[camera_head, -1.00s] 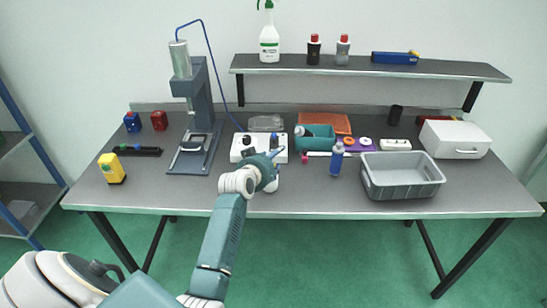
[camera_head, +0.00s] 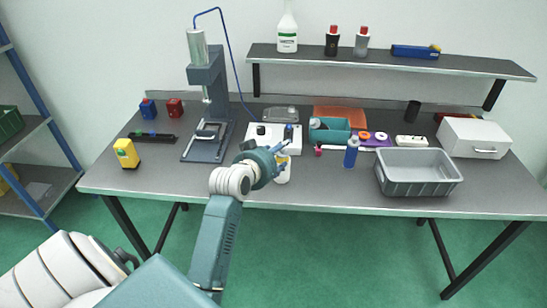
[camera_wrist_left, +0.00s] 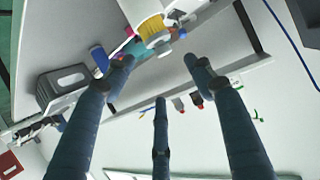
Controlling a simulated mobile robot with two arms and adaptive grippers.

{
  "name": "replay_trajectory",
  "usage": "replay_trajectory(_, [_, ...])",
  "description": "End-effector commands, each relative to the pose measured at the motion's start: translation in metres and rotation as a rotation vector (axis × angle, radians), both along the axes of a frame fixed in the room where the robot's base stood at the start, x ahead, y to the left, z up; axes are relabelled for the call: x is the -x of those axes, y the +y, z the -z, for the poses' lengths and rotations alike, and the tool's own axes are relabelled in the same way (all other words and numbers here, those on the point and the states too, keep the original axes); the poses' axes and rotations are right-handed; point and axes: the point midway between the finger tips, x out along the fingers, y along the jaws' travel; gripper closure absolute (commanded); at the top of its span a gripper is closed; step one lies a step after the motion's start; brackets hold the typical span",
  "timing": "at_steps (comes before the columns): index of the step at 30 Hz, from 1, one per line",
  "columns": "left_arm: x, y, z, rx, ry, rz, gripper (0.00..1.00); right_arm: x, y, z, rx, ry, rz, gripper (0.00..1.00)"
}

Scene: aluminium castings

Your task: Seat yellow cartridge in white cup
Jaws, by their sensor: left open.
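In the head view a white cup (camera_head: 283,175) stands near the table's front edge, partly behind my left gripper (camera_head: 279,154). A little yellow shows above its white part. In the left wrist view the yellow cartridge (camera_wrist_left: 151,26) lies between a white body (camera_wrist_left: 137,9), likely the cup, and a pale round end. The cartridge appears to be in the cup; how deep it sits I cannot tell. My left gripper (camera_wrist_left: 158,75) is open, its three fingers spread and empty, with the cartridge beyond the fingertips. My right gripper is not in view.
A blue bottle (camera_head: 351,154) and a grey crate (camera_head: 417,191) stand to the right. A white switch box (camera_head: 262,136) is just behind the gripper, and a press (camera_head: 204,149) stands to the left.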

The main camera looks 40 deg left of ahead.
Motion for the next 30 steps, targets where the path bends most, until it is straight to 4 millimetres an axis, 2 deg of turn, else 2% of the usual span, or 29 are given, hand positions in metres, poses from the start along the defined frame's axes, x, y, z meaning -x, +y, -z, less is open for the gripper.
replay_trajectory(3, [0.016,-0.003,-0.006,-0.002,-0.002,-0.001,0.46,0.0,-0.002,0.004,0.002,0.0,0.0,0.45])
replay_trajectory(7, [0.026,-0.005,-0.011,0.0,-0.001,0.0,0.46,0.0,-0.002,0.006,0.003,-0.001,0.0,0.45])
replay_trajectory(16, [0.029,-0.007,-0.012,0.001,0.001,0.001,0.46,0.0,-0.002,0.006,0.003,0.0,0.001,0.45])
replay_trajectory(19, [0.026,-0.019,0.003,-0.007,0.009,0.02,0.46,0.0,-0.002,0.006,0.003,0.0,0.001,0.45])
replay_trajectory(20, [0.024,-0.027,0.012,-0.012,0.015,0.031,0.46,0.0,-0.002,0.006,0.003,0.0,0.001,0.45])
replay_trajectory(23, [0.021,-0.072,0.065,-0.027,0.039,0.097,0.46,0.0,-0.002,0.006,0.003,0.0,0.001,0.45])
replay_trajectory(24, [0.024,-0.092,0.095,-0.031,0.06,0.127,0.46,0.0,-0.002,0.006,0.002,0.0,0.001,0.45])
replay_trajectory(26, [0.034,-0.118,0.145,-0.029,0.107,0.166,0.46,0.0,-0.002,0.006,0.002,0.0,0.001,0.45])
replay_trajectory(27, [0.043,-0.129,0.178,-0.027,0.147,0.184,0.46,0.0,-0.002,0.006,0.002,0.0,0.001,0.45])
replay_trajectory(29, [0.061,-0.141,0.227,-0.019,0.218,0.203,0.46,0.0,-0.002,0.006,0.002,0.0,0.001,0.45])
replay_trajectory(30, [0.076,-0.147,0.261,-0.014,0.27,0.213,0.46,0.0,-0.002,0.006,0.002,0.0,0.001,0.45])
